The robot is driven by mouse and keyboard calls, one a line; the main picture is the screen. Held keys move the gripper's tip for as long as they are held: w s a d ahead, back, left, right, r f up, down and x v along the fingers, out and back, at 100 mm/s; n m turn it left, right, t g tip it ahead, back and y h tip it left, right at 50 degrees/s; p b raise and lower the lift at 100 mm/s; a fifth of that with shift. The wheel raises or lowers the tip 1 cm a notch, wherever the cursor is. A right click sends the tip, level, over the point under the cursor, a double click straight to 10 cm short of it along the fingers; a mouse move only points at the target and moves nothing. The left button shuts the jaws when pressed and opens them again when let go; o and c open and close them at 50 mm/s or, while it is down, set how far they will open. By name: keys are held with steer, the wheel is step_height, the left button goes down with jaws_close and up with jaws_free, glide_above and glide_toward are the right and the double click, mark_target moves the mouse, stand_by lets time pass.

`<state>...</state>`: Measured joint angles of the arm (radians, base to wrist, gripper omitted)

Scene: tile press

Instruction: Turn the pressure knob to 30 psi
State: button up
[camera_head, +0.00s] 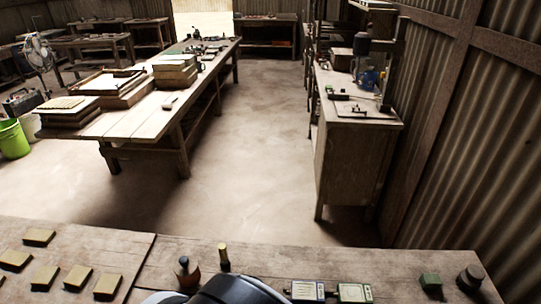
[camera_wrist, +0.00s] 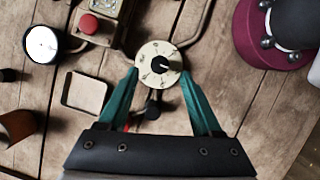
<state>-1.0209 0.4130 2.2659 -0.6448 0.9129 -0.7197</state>
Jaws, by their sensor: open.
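In the wrist view, a round cream dial with dark marks carries a small black knob (camera_wrist: 160,63) with a pale pointer, likely the pressure knob; its marks are too small to read. My gripper (camera_wrist: 159,75) is open, with teal fingers on the left and right of the dial's lower part. Nothing is held between them. I cannot tell how high the fingertips are above the dial. A round white gauge (camera_wrist: 41,44) in a black rim lies to the left; its reading is not legible. The knob is not visible in the head view.
A red button (camera_wrist: 88,24) on a metal box and pipes lie near the dial. A square tray (camera_wrist: 84,94) is left of the fingers. In the head view, several small blocks (camera_head: 76,277) lie on the bench's left.

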steer(key=x, duration=0.4)
steer(key=shift+f, duration=0.2)
steer(key=shift+c, duration=0.3)
jaws_close()
